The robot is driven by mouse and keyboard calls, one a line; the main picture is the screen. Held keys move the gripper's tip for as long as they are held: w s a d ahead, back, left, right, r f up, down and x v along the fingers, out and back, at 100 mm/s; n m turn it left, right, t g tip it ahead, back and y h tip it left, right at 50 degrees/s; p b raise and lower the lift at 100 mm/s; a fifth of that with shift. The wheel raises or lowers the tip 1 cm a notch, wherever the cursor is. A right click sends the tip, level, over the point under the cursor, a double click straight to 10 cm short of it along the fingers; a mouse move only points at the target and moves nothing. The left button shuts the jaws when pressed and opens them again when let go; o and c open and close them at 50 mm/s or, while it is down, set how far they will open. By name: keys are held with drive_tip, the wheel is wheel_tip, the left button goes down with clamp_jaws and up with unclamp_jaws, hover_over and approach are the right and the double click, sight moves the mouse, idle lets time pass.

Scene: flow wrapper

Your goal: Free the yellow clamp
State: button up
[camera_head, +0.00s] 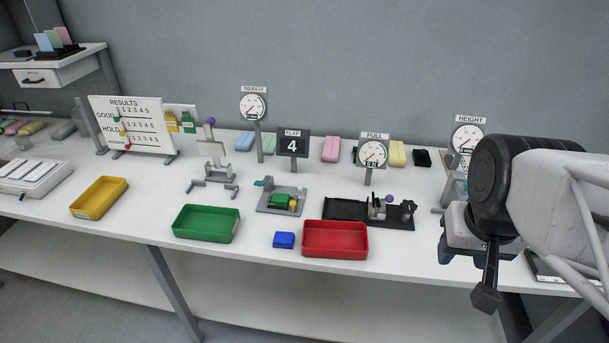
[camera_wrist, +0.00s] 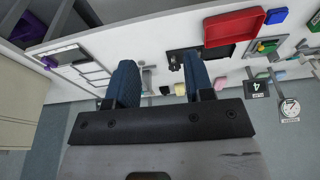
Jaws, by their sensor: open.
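A grey fixture plate (camera_head: 264,208) lies on the bench just right of the green tray. A green block (camera_head: 280,200) sits on it, with a small yellow part (camera_head: 293,204), apparently the yellow clamp, at its right side. Whether the clamp presses on the block is too small to tell. A teal part (camera_head: 266,182) stands at the plate's back left. The fixture (camera_wrist: 267,47) also shows at the upper right in the wrist view. My gripper (camera_wrist: 159,62) is open and empty, with its blue fingers apart. It is at the bench's right end, far from the clamp.
A green tray (camera_head: 206,237), a blue block (camera_head: 284,240) and a red tray (camera_head: 335,254) lie along the front. A black fixture (camera_head: 345,209) with a purple knob lies between my gripper and the grey plate. Gauges on posts, including the pull gauge (camera_head: 373,154), stand behind.

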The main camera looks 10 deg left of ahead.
drive_tip(key=w+a, duration=0.5)
drive_tip(key=w, duration=0.5)
drive_tip(key=m+g, duration=0.3)
approach(293, 202)
drive_tip(key=shift+s+d+f, duration=0.1)
drive_tip(key=shift+s+d, duration=0.2)
drive_tip(key=shift+w+a+f, duration=0.15)
drive_tip(key=shift+a+f, duration=0.15)
drive_tip(key=shift+a, duration=0.1)
drive_tip(key=shift+f, duration=3.9)
drive_tip(key=shift+c, duration=0.3)
